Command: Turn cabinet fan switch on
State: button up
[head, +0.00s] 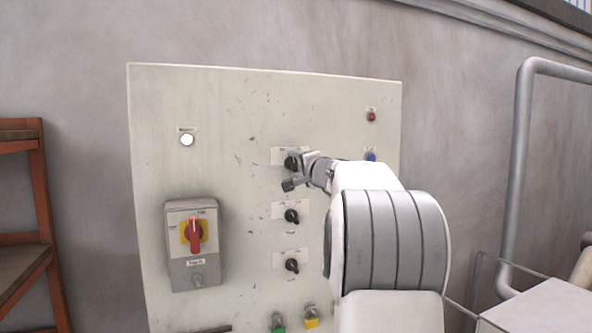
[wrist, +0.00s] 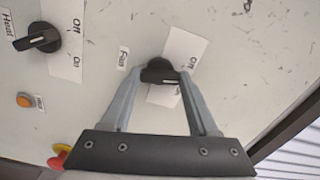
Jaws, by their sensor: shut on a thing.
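The fan switch (wrist: 158,71) is a black rotary knob over a white label plate (wrist: 185,45); a small tag beside it reads "Fan". In the head view it is the top knob (head: 290,163) of a column of three on the pale cabinet (head: 230,110). My gripper (wrist: 160,77) is shut on this knob, with one grey finger on each side of it. A short white mark shows on the knob, but its setting is hard to read. In the head view my gripper (head: 298,172) partly covers the knob and its plate.
Two more black knobs, the middle (head: 291,216) and the lower (head: 291,266), sit below. A red-handled main switch (head: 194,234) is at left; a red lamp (head: 371,117) and a blue button (head: 370,156) are at right. A pipe (head: 520,150) runs along the right wall.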

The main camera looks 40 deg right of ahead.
jog(key=m+b, duration=0.1)
jog(key=m, duration=0.3)
jog(key=shift+m, duration=2.3)
jog(key=o, duration=1.4)
jog(key=shift+s, duration=0.1)
jog(key=b+v, duration=0.4)
jog(key=v, duration=1.3)
jog(key=shift+s+a+b, duration=0.1)
jog(key=shift+a+b, duration=0.05)
jog(key=shift+b, duration=0.15)
